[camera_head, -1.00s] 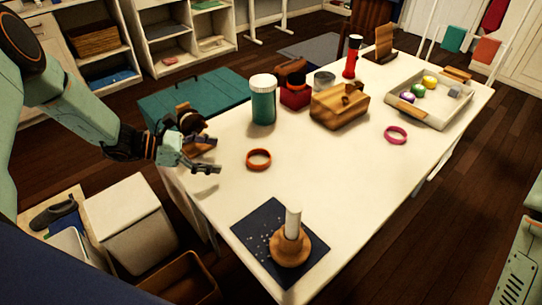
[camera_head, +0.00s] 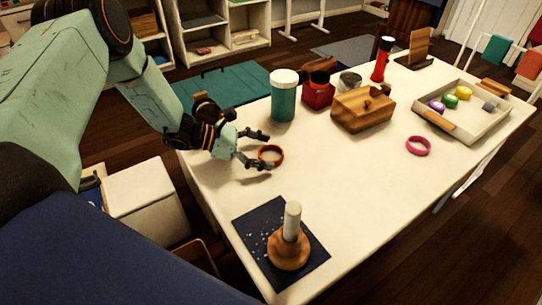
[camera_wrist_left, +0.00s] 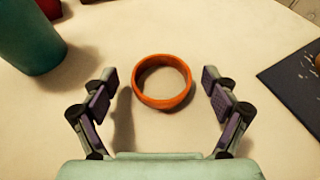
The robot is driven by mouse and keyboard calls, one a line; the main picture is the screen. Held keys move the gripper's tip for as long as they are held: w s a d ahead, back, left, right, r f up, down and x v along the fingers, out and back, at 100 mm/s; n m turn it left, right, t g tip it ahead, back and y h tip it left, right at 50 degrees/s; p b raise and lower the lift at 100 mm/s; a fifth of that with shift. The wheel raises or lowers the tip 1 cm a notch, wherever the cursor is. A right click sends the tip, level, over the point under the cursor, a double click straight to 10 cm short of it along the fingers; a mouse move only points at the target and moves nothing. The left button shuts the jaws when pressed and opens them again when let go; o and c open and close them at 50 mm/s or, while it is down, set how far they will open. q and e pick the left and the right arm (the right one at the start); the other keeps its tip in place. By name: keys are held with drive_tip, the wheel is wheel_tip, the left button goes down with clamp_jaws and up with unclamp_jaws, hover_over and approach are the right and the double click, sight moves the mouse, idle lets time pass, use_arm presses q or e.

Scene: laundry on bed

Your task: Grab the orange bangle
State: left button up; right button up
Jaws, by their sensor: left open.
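The orange bangle (camera_head: 271,155) lies on the white table, near its left edge. In the left wrist view the bangle (camera_wrist_left: 162,82) sits between and just ahead of the open fingers. My left gripper (camera_head: 262,150) is open and empty, with its fingertips reaching toward the bangle's near side. The gripper also shows in the left wrist view (camera_wrist_left: 158,88), with a clear gap between each finger and the bangle. My right gripper is not in view.
A teal jar with a white lid (camera_head: 283,95) stands behind the bangle. A dark mat (camera_head: 250,222) with a wooden holder (camera_head: 289,250) lies at the front. A pink bangle (camera_head: 418,146), wooden box (camera_head: 362,112) and tray (camera_head: 440,128) are to the right. The table's middle is clear.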

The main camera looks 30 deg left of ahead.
use_arm(q)
drive_tip(key=shift+w+d+f, duration=0.1)
drive_tip(key=shift+w+d, duration=0.15)
drive_tip(key=shift+d, duration=0.5)
drive_tip(key=shift+a+f, duration=0.1)
drive_tip(key=shift+a, duration=0.2)
drive_tip(key=shift+c, duration=0.6)
drive_tip(key=shift+d, duration=0.25)
drive_tip(key=c, duration=0.5)
drive_tip(key=shift+a, duration=0.1)
drive_tip(key=c, duration=0.4)
